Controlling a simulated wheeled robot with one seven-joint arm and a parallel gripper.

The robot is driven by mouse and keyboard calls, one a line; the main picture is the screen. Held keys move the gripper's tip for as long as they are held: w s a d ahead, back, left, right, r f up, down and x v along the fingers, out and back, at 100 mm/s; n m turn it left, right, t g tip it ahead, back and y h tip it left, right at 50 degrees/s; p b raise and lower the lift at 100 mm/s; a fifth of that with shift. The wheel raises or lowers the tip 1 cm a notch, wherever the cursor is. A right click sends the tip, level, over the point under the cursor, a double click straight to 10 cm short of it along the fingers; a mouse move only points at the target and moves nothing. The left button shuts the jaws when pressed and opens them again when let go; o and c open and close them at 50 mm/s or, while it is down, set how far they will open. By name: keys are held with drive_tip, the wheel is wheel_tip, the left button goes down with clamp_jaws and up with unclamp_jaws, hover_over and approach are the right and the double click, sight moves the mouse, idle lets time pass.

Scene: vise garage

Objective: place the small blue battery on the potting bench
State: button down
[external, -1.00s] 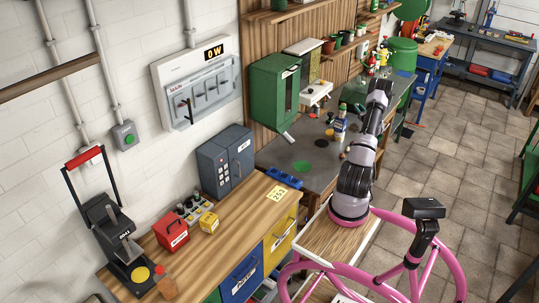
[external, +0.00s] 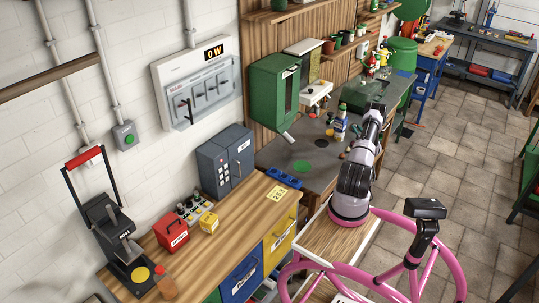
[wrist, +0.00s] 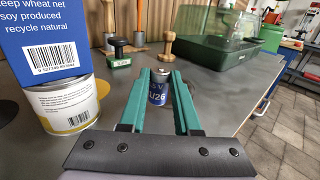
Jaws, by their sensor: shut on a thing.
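The small blue battery (wrist: 158,92) has a silver top and stands upright between the green fingers of my gripper (wrist: 160,76) in the wrist view. The gripper is shut on it. The potting bench shows its dark grey top (wrist: 226,84) under and around the battery. I cannot tell whether the battery's base touches the bench. In the external view the bench top (external: 285,152) lies beyond the wooden counter, and my arm hides the gripper and battery.
A tin (wrist: 70,104) with a blue-and-white box (wrist: 52,40) on it stands close on the left. A green lidded tray (wrist: 228,28) is at the back right. Bare bench lies right of the gripper.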

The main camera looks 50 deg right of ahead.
drive_tip(key=shift+f, duration=0.95)
drive_tip(key=shift+a+f, duration=0.2)
drive_tip(key=shift+f, duration=0.35)
drive_tip(key=c, duration=0.6)
unclamp_jaws()
drive_tip(key=shift+s+f, duration=0.1)
drive_tip(key=shift+f, duration=0.1)
drive_tip(key=shift+r, duration=0.4)
drive_tip(key=v, duration=1.1)
drive_tip(key=shift+s+a+r, duration=0.15)
drive_tip(key=shift+s+r, duration=0.15)
drive_tip(key=shift+r, duration=0.05)
